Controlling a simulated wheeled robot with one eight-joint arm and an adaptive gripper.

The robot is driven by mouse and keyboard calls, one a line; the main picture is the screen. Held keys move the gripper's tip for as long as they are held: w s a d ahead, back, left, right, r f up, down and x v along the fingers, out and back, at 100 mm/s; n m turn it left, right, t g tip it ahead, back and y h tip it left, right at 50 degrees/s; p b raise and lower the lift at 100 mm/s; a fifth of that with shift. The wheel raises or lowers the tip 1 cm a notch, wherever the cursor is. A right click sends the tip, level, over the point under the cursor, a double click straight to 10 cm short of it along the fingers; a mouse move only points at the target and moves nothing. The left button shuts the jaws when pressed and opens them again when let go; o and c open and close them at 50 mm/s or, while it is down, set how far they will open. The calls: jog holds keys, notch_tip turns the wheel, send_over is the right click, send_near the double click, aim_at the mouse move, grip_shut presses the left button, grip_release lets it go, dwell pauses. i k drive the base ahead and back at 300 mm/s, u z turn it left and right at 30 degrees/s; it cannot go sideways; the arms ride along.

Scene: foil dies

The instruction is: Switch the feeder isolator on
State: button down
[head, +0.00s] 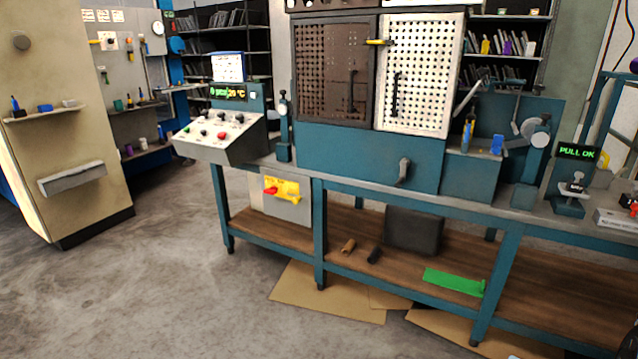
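A yellow switch plate with a red handle (282,189), which looks like the feeder isolator, is on a grey box (272,208) below the bench top, at the left end of the bench. The red handle shows at the left part of the yellow plate and looks roughly sideways. Its exact position and any on or off marking are too small to tell. My gripper is not in view.
A sloped control panel (218,138) with several knobs overhangs the bench's left end. The teal bench (470,204) has a lower wooden shelf. Cardboard sheets (320,302) lie on the floor. The concrete floor (150,285) at the left front is clear.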

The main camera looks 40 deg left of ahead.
aim_at(272, 190)
jog(key=z, duration=1.75)
jog(key=k, duration=2.15)
jog(key=u, duration=2.4)
